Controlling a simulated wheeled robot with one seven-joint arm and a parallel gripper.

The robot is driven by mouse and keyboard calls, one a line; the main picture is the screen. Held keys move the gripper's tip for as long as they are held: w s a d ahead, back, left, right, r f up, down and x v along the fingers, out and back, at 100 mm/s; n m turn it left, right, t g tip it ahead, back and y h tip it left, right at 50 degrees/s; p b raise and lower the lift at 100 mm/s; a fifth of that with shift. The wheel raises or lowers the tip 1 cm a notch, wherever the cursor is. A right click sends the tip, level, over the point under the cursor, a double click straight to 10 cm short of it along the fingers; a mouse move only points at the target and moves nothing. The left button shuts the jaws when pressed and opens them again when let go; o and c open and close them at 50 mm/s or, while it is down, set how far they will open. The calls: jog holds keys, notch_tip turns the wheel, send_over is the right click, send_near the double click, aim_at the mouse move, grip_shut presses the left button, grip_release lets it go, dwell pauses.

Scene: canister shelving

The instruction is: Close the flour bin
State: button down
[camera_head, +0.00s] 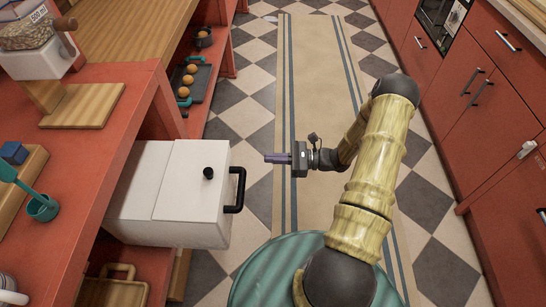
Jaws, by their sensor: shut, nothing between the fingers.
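The flour bin (185,200) is a white box with a black knob on top and a black handle on its right end. It juts out from under the red counter on the left, over the floor. Its top looks flat and covered; a seam crosses it. No label is readable, and its left part is hidden under the counter. My gripper (267,159) is to the right of the bin, near the handle but apart from it. Its purple fingers point left, are shut and hold nothing.
The red counter (85,150) runs along the left, with a shelf below holding a tray of round items (190,80). Red cabinets (490,130) line the right. A beige striped runner (315,60) lies on the checkered floor, clear ahead.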

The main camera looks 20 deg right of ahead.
aim_at(228, 157)
jog(key=x, duration=1)
jog(key=shift+w+a, duration=0.1)
jog(key=shift+a, duration=0.3)
jog(key=shift+w+a, duration=0.1)
jog(key=shift+a, duration=0.05)
jog(key=shift+w+a, duration=0.1)
